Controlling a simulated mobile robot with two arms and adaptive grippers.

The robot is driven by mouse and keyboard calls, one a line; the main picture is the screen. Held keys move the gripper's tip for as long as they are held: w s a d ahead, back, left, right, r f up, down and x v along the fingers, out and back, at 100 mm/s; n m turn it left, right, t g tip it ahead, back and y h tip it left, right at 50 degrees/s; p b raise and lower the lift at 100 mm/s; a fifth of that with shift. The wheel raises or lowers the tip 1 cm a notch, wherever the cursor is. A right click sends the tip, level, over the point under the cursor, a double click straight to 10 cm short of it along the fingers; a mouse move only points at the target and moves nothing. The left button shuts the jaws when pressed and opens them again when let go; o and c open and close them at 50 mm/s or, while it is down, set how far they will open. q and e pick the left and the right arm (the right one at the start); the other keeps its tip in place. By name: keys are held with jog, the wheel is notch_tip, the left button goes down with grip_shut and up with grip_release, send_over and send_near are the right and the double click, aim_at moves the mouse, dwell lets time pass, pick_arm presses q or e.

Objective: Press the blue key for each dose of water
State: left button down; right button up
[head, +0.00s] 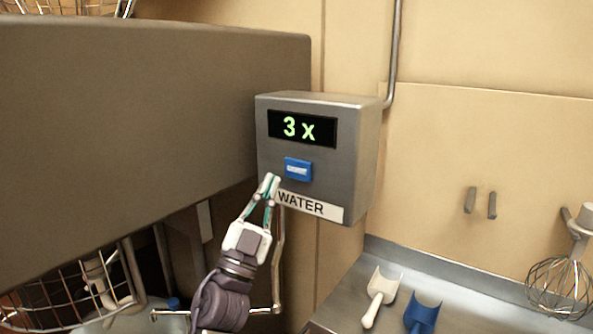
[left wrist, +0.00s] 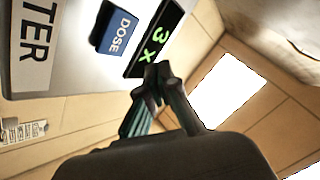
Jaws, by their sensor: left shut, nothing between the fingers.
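The grey water dispenser box (head: 360,150) is on the wall, with a display (head: 302,128) reading "3 x". Below the display is the blue key (head: 298,169), and a "WATER" label (head: 310,206) is under it. In the left wrist view the blue key (left wrist: 118,34) reads "DOSE", and the display (left wrist: 155,38) is beside it. My left gripper (head: 270,181) is shut and empty, just below and left of the key in the head view. In the left wrist view its fingertips (left wrist: 158,78) appear near the display's end. I cannot tell whether they touch the box. My right gripper is not in view.
A large brown-grey panel (head: 130,130) fills the left side. A wire whisk or basket (head: 70,295) and a bent pipe (head: 278,270) are below. A white scoop (head: 379,295) and a blue scoop (head: 423,313) lie on the metal counter (head: 400,262).

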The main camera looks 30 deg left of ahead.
aim_at(298, 169)
pick_arm(q)
jog(key=shift+y, duration=0.3)
dwell(0.5)
jog(key=s+n+g+y+p, duration=0.45)
jog(key=n+y, duration=0.55)
jog(key=n, duration=0.3)
jog(key=shift+w+d+r+b, duration=0.1)
jog(key=shift+w+b, duration=0.25)
jog(key=shift+w, duration=1.25)
jog(key=shift+w+d+f+b, duration=0.15)
jog(key=shift+w+b, duration=0.25)
jog(key=shift+w, duration=1.15)
jog(key=shift+w+d+r+b, duration=0.15)
jog(key=shift+w+b, duration=0.2)
jog(key=shift+w, duration=1.25)
jog(key=shift+w, duration=0.45)
